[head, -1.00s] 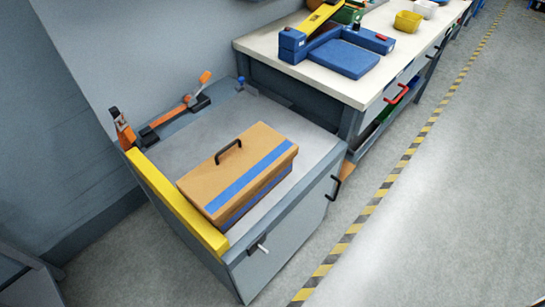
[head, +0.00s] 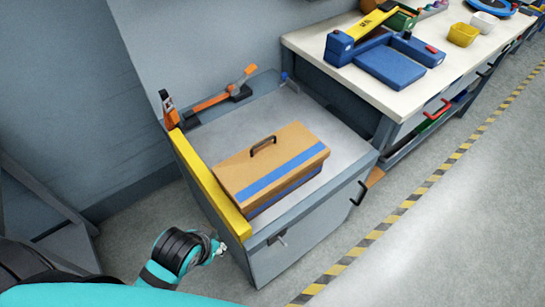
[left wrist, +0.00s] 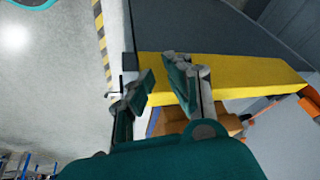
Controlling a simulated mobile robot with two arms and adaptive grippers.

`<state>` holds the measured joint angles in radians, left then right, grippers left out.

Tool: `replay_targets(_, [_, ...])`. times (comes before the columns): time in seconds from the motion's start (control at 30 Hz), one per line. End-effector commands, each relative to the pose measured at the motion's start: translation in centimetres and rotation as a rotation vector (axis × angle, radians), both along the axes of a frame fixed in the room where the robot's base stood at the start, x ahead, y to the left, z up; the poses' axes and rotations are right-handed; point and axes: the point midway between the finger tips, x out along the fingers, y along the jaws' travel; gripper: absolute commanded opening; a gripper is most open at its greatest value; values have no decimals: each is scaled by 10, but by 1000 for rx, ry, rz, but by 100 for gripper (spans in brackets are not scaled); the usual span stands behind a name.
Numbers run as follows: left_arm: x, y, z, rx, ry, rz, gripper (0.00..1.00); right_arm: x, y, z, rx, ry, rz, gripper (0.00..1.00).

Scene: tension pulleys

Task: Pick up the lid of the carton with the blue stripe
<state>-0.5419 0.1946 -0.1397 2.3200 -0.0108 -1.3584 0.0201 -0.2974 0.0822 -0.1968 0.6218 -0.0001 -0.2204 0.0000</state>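The carton (head: 290,188) sits on the grey cabinet top. Its brown lid (head: 238,172) is on it, with a blue stripe (head: 285,172) along the near side and a dark arched handle (head: 263,145) on top. My left gripper (head: 219,248) is low in front of the cabinet's left corner, apart from the carton. In the left wrist view, its two fingers (left wrist: 160,75) are spread with nothing between them. Behind them, part of the brown carton (left wrist: 222,122) shows past the yellow rail, mostly hidden by the gripper. My right gripper is not in view.
A yellow rail (head: 208,188) edges the cabinet's left side, between my left gripper and the carton. An orange-handled tool (head: 225,95) lies behind the carton. A workbench (head: 370,92) with blue equipment (head: 392,65) stands at the right. Floor at the right is open.

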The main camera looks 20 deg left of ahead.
Motion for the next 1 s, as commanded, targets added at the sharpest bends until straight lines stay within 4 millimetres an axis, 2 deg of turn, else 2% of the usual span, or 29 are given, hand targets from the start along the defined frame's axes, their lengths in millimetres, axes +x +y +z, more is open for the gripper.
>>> replay_targets(0.03, [10,6,23,24,-65,-26,15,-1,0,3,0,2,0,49])
replay_targets(0.1, [27,12,37,51,-148,-60,15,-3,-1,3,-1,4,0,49])
replay_targets(0.37, [88,24,70,121,-448,-230,15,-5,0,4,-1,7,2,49])
replay_targets(0.6, [133,24,103,150,-722,-477,15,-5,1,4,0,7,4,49])
replay_targets(0.8, [146,18,123,132,-861,-655,15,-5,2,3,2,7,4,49])
replay_targets(1.0, [161,11,124,122,-890,-685,15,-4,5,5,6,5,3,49])
